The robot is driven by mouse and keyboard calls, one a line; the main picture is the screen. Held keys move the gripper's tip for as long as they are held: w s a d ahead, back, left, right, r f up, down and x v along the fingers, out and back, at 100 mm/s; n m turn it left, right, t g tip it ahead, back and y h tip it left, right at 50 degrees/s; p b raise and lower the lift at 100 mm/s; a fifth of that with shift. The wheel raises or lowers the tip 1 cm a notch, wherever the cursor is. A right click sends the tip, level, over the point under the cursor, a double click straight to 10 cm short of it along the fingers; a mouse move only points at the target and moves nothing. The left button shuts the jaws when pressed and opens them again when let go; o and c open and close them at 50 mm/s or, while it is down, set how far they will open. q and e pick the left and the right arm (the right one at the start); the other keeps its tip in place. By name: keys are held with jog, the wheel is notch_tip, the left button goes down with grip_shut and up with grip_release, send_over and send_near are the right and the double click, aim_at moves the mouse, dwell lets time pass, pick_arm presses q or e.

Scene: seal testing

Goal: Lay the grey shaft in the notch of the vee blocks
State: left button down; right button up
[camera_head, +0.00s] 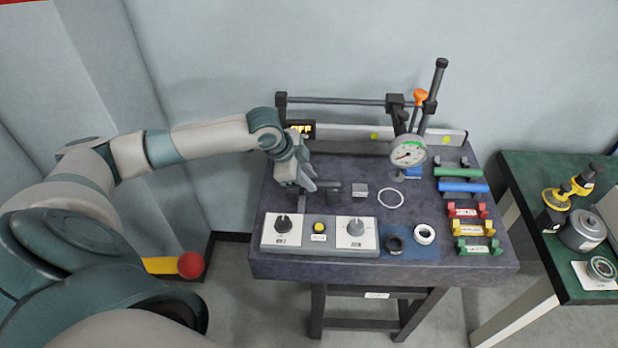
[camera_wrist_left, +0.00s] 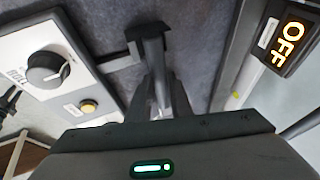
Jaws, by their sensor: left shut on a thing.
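My left gripper (camera_head: 308,183) is low over the left part of the dark bench (camera_head: 345,163). In the left wrist view the fingers (camera_wrist_left: 160,105) are shut on a slim grey piece (camera_wrist_left: 157,72), which looks like the grey shaft. It runs towards a dark block (camera_wrist_left: 148,32), but I cannot tell whether they touch. This dark block also shows right of the gripper in the head view (camera_head: 329,187). Two small dark blocks (camera_head: 464,161) at the bench's back right look like empty supports; I cannot tell whether these are the vee blocks. My right gripper is not in view.
Green (camera_head: 460,172) and blue (camera_head: 463,187) shafts lie at the right, behind coloured brackets (camera_head: 468,210). A knob panel (camera_head: 320,232) lies in front. A ring (camera_head: 390,198) and grey block (camera_head: 360,190) occupy the middle.

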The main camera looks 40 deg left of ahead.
pick_arm(q)
jog(key=shift+f, duration=0.15)
jog(key=shift+f, duration=0.3)
jog(key=c, duration=1.6)
grip_release()
jog(key=shift+o, duration=0.3)
